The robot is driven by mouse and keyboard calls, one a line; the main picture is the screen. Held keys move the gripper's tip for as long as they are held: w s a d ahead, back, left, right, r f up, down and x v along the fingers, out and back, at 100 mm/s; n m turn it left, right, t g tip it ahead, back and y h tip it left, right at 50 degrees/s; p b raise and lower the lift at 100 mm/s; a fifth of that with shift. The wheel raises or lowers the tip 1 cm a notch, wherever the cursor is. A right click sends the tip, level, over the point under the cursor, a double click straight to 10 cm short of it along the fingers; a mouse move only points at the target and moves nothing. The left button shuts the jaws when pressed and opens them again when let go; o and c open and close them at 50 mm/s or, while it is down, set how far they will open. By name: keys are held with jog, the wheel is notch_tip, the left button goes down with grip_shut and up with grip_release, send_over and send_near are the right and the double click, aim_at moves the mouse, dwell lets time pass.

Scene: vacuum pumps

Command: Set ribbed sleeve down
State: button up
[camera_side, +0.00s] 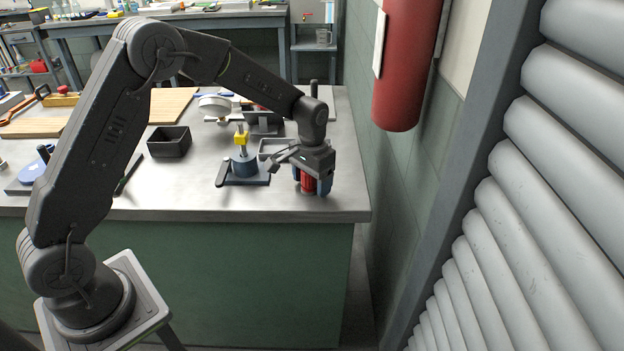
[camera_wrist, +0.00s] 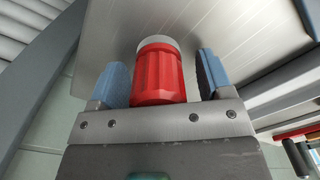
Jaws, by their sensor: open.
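The ribbed sleeve (camera_wrist: 158,75) is red with a pale rim at its end. In the side view it (camera_side: 308,182) stands at the right end of the bench, close to the front edge, and appears to rest on the top. My gripper (camera_wrist: 160,78) points down over the sleeve, with one blue finger on each side. A gap shows between the sleeve and the right finger; the left finger is very close to it, and I cannot tell whether they touch. In the side view my gripper (camera_side: 312,184) partly hides the sleeve.
A fixture with a blue cylinder and yellow top (camera_side: 243,160) stands left of my gripper. A dark open bin (camera_side: 169,142) is farther left, and a grey tray (camera_side: 275,147) lies behind. A red cylinder (camera_side: 407,65) hangs on the wall at right. Bare bench (camera_side: 190,187) lies in front.

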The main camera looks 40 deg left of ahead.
notch_tip(320, 180, up, 14)
dwell(0.5)
jog(key=shift+f, duration=0.1)
grip_shut()
dwell(0.7)
dwell(0.8)
jog(key=s+d+r+t, duration=0.15)
jog(key=s+r, duration=0.25)
jog(key=s, duration=0.4)
jog(key=s+r+t, duration=0.2)
jog(key=s+r, duration=0.3)
jog(key=s, duration=0.2)
jog(key=s+f+t, duration=0.2)
jog(key=s+f, duration=0.1)
jog(key=s, duration=1)
jog(key=shift+s+d+f, duration=0.25)
jog(key=shift+d, duration=0.05)
